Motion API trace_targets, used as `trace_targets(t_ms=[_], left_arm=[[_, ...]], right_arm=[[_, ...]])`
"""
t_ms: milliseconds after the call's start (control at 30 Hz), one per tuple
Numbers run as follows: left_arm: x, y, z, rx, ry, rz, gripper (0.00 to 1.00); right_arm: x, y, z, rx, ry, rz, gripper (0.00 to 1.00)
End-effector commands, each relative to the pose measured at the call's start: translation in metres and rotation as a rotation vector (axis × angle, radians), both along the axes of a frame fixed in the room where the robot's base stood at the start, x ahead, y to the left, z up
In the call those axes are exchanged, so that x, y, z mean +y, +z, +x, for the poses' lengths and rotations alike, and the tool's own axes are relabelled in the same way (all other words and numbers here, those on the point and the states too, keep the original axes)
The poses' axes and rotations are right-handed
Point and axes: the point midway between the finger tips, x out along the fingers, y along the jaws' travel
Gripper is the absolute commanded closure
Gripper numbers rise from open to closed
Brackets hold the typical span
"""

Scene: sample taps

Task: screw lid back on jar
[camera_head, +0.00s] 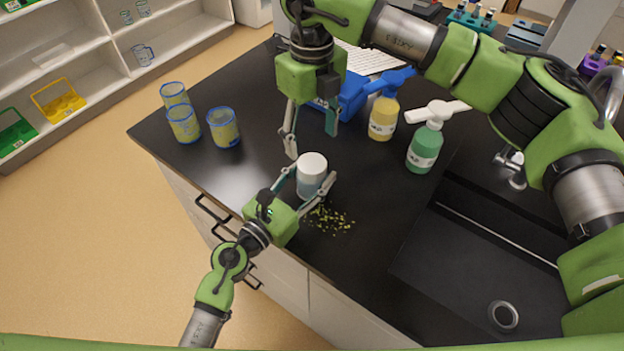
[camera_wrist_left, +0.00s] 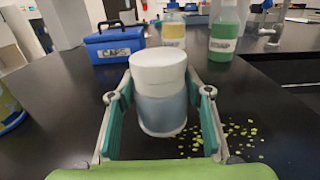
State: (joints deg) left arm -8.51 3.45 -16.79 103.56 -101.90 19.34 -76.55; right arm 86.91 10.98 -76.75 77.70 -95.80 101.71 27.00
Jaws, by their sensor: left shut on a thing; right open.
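The jar (camera_head: 311,184) stands upright on the black counter, with a bluish translucent body and a white lid (camera_head: 312,163) on its top. My left gripper (camera_head: 306,189) is shut on the jar's body from the front. The left wrist view shows the jar body (camera_wrist_left: 162,114) between the fingers, with the white lid (camera_wrist_left: 159,66) above them. I cannot tell how tightly the lid sits. My right gripper (camera_head: 311,140) is open and empty, pointing down behind and above the jar, apart from the lid.
Yellow-green bits (camera_head: 332,220) lie scattered right of the jar. Several blue-rimmed beakers (camera_head: 223,128) stand at the left. A yellow bottle (camera_head: 383,117), a green bottle (camera_head: 425,146) and a blue box (camera_head: 350,96) stand behind. A sink (camera_head: 480,255) is at the right.

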Motion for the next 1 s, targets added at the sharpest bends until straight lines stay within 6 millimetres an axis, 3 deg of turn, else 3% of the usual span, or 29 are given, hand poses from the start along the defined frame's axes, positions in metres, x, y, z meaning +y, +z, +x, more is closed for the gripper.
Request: trace_targets(t_ms=[200, 433, 1000], left_arm=[[-0.0002, -0.0003, -0.0002, 0.0, -0.001, 0.0, 1.0], [-0.0002, -0.0003, -0.0001, 0.0, -0.001, 0.0, 1.0], [-0.0002, -0.0003, -0.0001, 0.0, -0.001, 0.0, 1.0]], right_arm=[[0.0004, 0.0057, 0.0, 0.0, 0.354, 0.001, 0.41], [0.0003, 0.0092, -0.0003, 0.0, 0.596, 0.001, 0.41], [0.0001, 0.006, -0.0006, 0.001, 0.659, 0.001, 0.41]])
